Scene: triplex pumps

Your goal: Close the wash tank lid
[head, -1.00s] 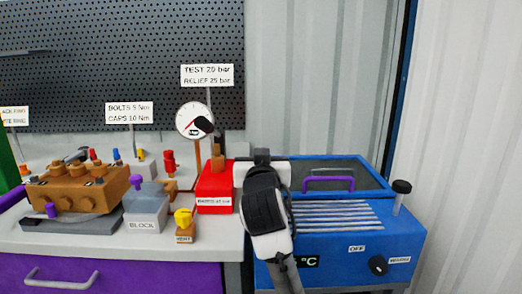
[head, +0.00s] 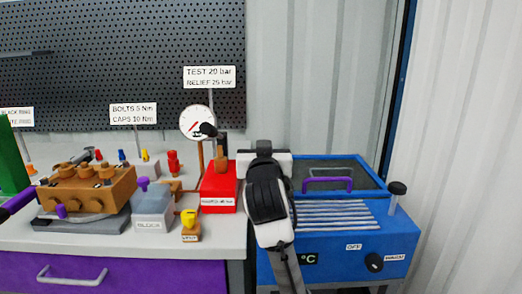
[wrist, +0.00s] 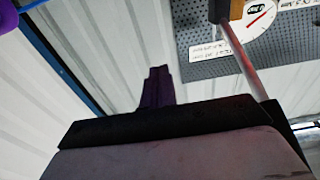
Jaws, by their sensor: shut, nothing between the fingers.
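The blue wash tank (head: 340,238) stands at the right of the bench. Its lid (head: 375,180) has a blue frame and a dark window, with a purple handle (head: 328,184) at the front edge.
A red base (head: 218,193) with a pressure gauge (head: 197,122) stands left of my arm. A brown pump block (head: 85,188), a grey block (head: 153,207) and a yellow-topped part (head: 189,220) sit on the bench. A black-topped post (head: 396,198) rises at the tank's right.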

